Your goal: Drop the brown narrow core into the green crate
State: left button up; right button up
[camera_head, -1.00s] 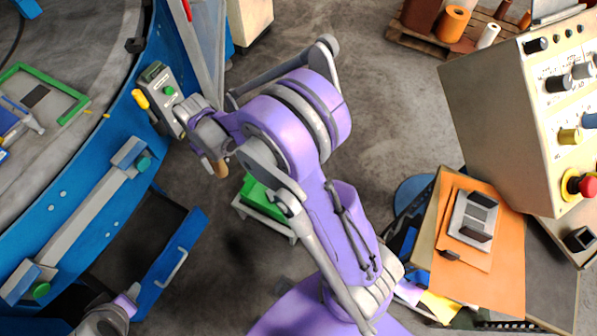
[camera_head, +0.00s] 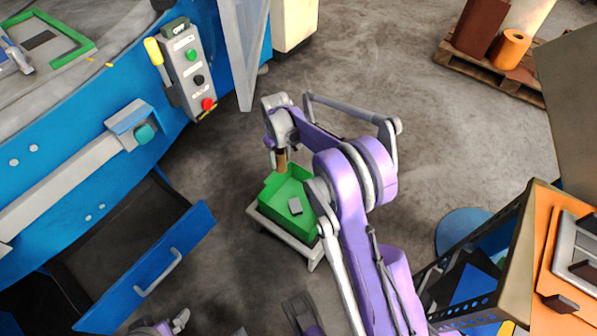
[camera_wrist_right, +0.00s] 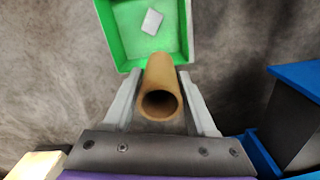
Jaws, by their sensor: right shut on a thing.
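The brown narrow core (camera_head: 281,160) is a short hollow tube. My right gripper (camera_head: 279,151) is shut on it and holds it at the back left edge of the green crate (camera_head: 272,195). In the right wrist view the core (camera_wrist_right: 160,92) sits between the two fingers of the right gripper (camera_wrist_right: 160,100), with its open end towards the camera. The green crate (camera_wrist_right: 187,30) shows beyond it there, and the core's far end overlaps the crate's near rim. My left gripper (camera_head: 168,328) shows only in part at the bottom edge; its jaws are unclear.
A small grey block (camera_head: 295,206) lies in the crate, which stands on a low grey stand (camera_head: 307,252). A blue drawer (camera_head: 160,270) juts out to the left. A control box (camera_head: 190,72) hangs behind. Bare floor lies behind the crate on the right.

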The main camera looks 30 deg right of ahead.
jog(key=s+d+f+n+b, duration=0.1)
jog(key=d+f, duration=0.2)
jog(key=f, duration=0.4)
jog(key=s+d+f+n+b, duration=0.1)
jog(key=d+f+n, duration=0.1)
jog(key=f, duration=0.6)
jog(key=shift+d+f, duration=0.3)
jog(key=shift+d, duration=0.1)
jog(key=o, duration=1.4)
jog(key=shift+r, duration=0.1)
notch_tip(320, 180, up, 11)
jog(key=shift+f+p, duration=0.15)
jog(key=shift+p, duration=0.85)
